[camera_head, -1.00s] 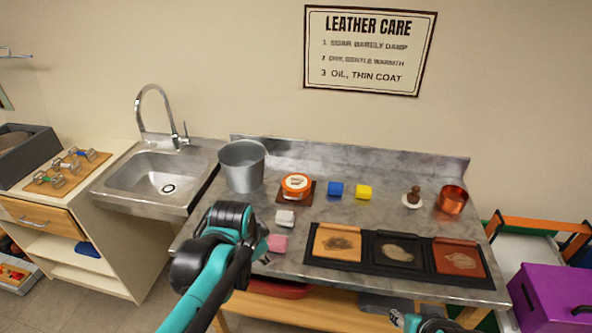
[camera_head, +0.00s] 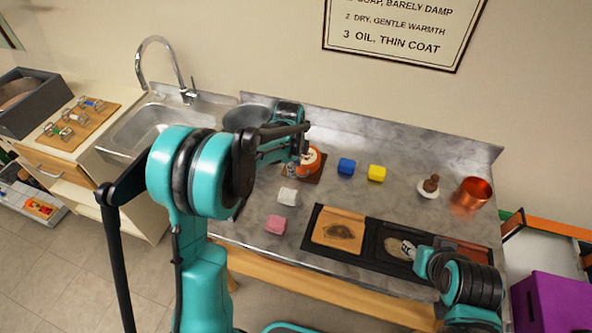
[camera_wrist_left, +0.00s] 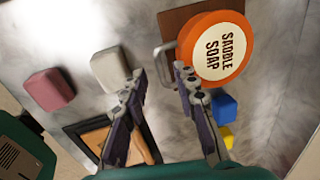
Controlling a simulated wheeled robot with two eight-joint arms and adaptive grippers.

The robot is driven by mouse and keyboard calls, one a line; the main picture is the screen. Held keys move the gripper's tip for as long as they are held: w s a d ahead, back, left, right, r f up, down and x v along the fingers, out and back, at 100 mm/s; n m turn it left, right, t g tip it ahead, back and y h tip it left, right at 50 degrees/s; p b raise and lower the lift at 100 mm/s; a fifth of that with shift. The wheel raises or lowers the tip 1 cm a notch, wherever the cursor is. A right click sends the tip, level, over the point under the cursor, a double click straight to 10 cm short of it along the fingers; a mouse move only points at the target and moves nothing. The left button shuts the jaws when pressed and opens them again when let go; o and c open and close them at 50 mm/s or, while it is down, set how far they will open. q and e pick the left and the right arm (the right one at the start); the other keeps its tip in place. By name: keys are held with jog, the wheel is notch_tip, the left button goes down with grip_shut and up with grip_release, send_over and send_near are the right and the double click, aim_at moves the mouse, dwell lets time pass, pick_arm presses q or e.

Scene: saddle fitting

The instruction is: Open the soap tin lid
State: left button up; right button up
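The soap tin (camera_head: 313,161) is round and orange with a white label, on a brown board on the counter. In the head view my left gripper partly hides it. In the left wrist view the orange lid (camera_wrist_left: 237,72) reads "SADDLE SOAP", and a small grey handle (camera_wrist_left: 161,62) sticks out from its left side. My left gripper (camera_wrist_left: 159,74) is open, its fingertips on either side of the handle in that view. Contact cannot be told. My right arm (camera_head: 465,285) is over the front right of the counter; its fingers are not clear.
White (camera_head: 288,196), pink (camera_head: 276,225), blue (camera_head: 346,166) and yellow (camera_head: 377,173) blocks lie around the tin. A black tray with leather patches (camera_head: 338,230) lies in front. A bucket (camera_head: 243,117) stands behind my left arm. A copper pot (camera_head: 472,192) is at right.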

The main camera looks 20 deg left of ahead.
pick_arm(q)
jog(key=shift+w+f, duration=0.2)
jog(key=shift+f, duration=1.05)
grip_shut()
jog(key=shift+r, duration=0.1)
